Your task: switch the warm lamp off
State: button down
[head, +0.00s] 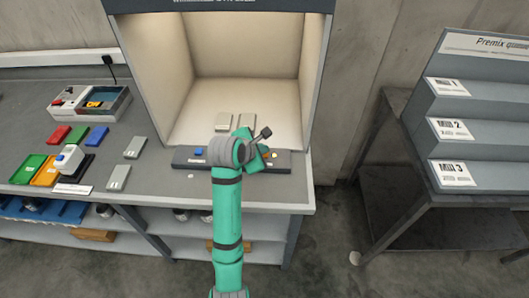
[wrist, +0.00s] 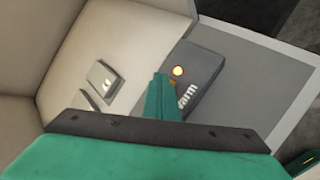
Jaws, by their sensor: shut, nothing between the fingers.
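The light booth (head: 180,70) is lit inside with a warm glow. A dark control strip (head: 185,155) runs along its front, with a blue button (head: 198,150) at the left. Near its right end is a small glowing yellow light (head: 275,155); it also shows in the wrist view (wrist: 178,71). In the wrist view, an orange button (wrist: 173,86) beside the "WARM" lettering is partly hidden by my fingers. My gripper (wrist: 163,78) is shut and empty, its tips at or just above this button; contact cannot be told.
Two pale panels (head: 223,121) lie on the booth floor. Left on the bench are coloured trays (head: 28,168), grey panels (head: 134,148) and a box with switches (head: 108,103). A stepped "Premix" rack (head: 470,120) stands on a dark table at the right, beyond a floor gap.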

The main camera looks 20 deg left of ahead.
jog(key=shift+r, duration=0.85)
notch_tip(320, 180, up, 6)
dwell(0.7)
dwell(0.5)
